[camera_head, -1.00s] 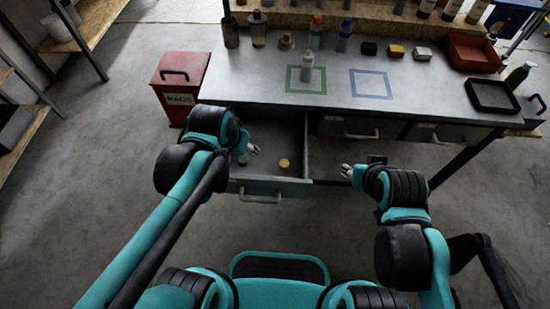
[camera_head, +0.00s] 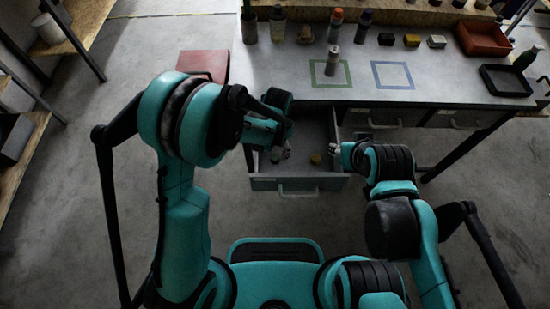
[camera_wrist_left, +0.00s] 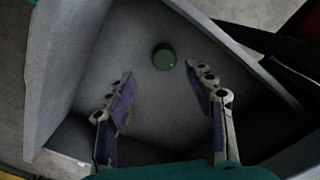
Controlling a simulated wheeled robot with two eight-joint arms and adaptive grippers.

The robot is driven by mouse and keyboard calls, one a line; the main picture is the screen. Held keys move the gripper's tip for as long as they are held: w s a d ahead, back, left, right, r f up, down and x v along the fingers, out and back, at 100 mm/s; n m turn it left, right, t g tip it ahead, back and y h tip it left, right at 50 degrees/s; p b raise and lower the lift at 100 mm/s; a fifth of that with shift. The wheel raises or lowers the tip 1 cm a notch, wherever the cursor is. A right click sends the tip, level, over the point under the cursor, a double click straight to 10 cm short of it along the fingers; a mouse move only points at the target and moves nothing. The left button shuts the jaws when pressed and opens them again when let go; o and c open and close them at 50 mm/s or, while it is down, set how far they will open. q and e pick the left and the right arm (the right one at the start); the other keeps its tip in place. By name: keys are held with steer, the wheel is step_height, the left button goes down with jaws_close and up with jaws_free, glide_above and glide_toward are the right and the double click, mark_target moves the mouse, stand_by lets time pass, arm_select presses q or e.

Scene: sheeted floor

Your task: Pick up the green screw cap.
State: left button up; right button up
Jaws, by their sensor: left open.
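The green screw cap (camera_wrist_left: 164,57) lies on the floor of the open drawer (camera_wrist_left: 145,140) in the left wrist view. My left gripper (camera_wrist_left: 160,76) is open and empty, its two fingers spread just short of the cap, which lies beyond and between the tips. In the head view the left gripper (camera_head: 286,153) reaches down into the left part of the drawer (camera_head: 265,184), and the cap there is small and dim. My right gripper (camera_head: 335,149) is at the drawer's right side; its fingers are too small to read.
The drawer walls stand close around that gripper. The workbench (camera_head: 430,75) above carries bottles, blocks and trays. A red rags bin (camera_head: 203,65) stands left of the bench.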

mark_target(275, 157)
arm_select(q)
steer(key=f, duration=0.1)
steer(key=f+b, duration=0.1)
steer(key=f, duration=0.1)
steer(key=f+b, duration=0.1)
steer(key=f, duration=0.1)
steer(key=shift+w+a, duration=0.15)
steer(key=shift+a, duration=0.2)
jaws_close()
steer(key=shift+r, duration=0.2)
